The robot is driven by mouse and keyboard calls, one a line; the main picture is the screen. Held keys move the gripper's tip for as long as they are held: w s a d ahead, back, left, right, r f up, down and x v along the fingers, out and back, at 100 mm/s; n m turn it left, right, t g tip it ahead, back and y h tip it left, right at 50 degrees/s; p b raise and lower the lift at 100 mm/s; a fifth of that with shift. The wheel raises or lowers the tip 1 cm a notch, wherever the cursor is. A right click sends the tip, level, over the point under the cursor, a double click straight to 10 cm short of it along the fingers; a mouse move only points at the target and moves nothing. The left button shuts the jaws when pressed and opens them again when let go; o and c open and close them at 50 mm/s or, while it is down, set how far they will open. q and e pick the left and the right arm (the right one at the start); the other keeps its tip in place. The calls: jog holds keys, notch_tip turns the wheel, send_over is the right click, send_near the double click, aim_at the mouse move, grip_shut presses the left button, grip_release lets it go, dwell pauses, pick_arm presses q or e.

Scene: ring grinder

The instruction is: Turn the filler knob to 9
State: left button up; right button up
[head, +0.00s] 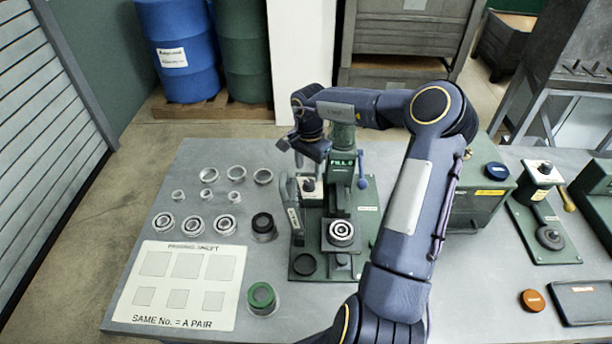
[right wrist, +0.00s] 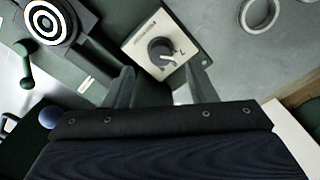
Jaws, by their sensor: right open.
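The filler knob (head: 308,186) is a small black dial on a white plate, on the green machine marked FILL (head: 341,165). In the right wrist view the knob (right wrist: 160,50) shows from above with a pale pointer line. A mark like a 7 is on its plate near the lower right; other marks are too small to read. My right gripper (head: 303,157) is just above the knob, pointing down. In the wrist view its open fingers (right wrist: 162,85) stand apart, with the knob ahead between their lines; no contact shows. My left gripper is not in view.
Several metal rings (head: 225,225) and a white pairing sheet (head: 187,285) lie to the left. A ringed part (head: 341,232) sits on the machine's front. A blue-knobbed lever (head: 362,183) is at its right. A green press (head: 543,215) stands further right.

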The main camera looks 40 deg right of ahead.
aim_at(309, 182)
notch_tip(309, 182, down, 4)
jog(key=shift+w+f, duration=0.1)
jog(key=shift+f, duration=0.7)
jog(key=c, duration=1)
jog(key=shift+o, duration=0.2)
